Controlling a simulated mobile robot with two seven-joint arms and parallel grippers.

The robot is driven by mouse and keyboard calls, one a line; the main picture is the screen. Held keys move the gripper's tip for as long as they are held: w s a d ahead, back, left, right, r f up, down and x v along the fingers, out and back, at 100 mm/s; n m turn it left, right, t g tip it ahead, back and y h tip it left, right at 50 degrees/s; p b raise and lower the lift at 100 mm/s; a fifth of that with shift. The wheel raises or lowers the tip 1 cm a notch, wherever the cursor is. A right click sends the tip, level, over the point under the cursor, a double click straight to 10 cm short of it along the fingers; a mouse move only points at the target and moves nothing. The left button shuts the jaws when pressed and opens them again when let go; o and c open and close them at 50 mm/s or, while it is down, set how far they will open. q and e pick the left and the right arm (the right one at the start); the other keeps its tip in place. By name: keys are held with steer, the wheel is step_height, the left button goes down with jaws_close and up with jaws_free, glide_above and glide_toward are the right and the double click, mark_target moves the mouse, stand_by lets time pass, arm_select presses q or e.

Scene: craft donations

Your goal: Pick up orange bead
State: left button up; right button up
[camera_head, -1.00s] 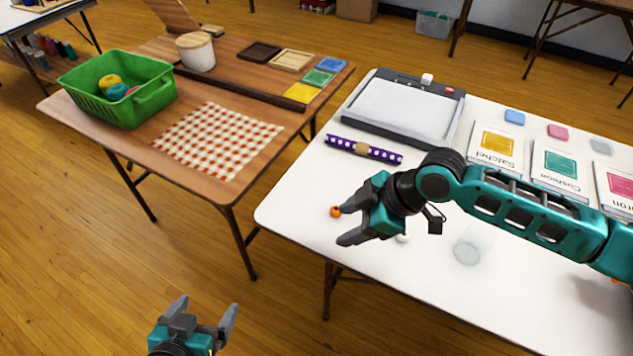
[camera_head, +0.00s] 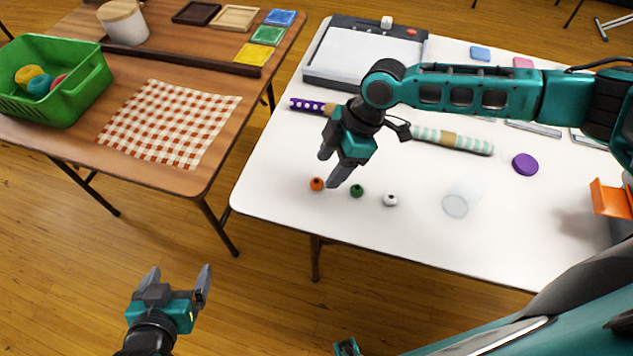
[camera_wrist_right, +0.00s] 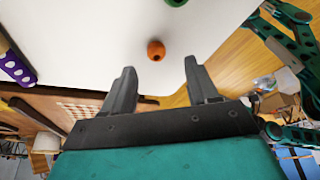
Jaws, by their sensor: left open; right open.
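The orange bead (camera_head: 317,184) lies on the white table (camera_head: 290,217) near its front left edge. It also shows in the right wrist view (camera_wrist_right: 156,50), ahead of the fingertips and between their lines. My right gripper (camera_head: 329,170) is open and empty, its fingers pointing down close to the bead; I cannot tell the exact height. A green bead (camera_head: 357,191) and a white bead (camera_head: 390,200) lie in a row to the right of the orange one. My left gripper (camera_head: 179,279) is open and empty over the floor, away from both tables.
A clear cup (camera_head: 461,198) and a purple disc (camera_head: 525,164) are on the white table to the right. A striped roll (camera_head: 455,140) lies behind the beads. The wooden table at left holds a green basket (camera_head: 75,105) and a checked cloth (camera_head: 168,124).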

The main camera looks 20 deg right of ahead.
mark_target(318, 181)
steer(key=x, duration=0.5)
steer(key=shift+w+f, duration=0.15)
steer(key=shift+w, duration=0.05)
jaws_close()
stand_by(0.4)
